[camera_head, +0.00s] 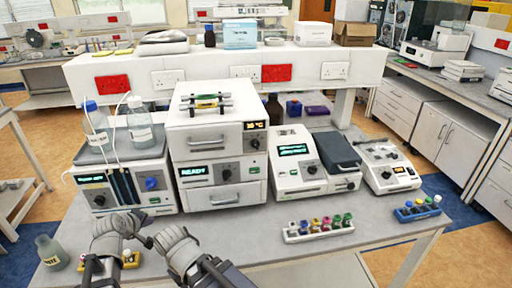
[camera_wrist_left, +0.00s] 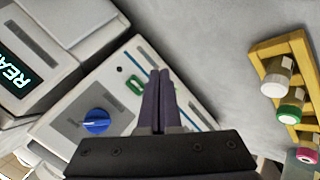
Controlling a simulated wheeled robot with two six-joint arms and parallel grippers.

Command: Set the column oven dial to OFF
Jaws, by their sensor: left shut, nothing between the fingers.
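A stack of two white instruments stands at the middle left. The upper one (camera_head: 190,144), likely the column oven, has a small orange-lit display (camera_head: 255,125). The lower one (camera_head: 193,198) has a READY display (camera_head: 208,171) and a round black dial (camera_head: 226,174). No label or dial marking is readable. My left gripper (camera_head: 145,241) is shut and empty in front of the left instrument; its fingers (camera_wrist_left: 160,100) point at that instrument's front, right of a blue knob (camera_wrist_left: 97,121) in the left wrist view. My right gripper (camera_head: 172,242) is beside it, its fingertips unclear.
The left instrument (camera_head: 165,205) carries bottles with tubing. Another vial rack (camera_head: 319,232) and two more instruments stand at the right. The front centre of the bench is clear.

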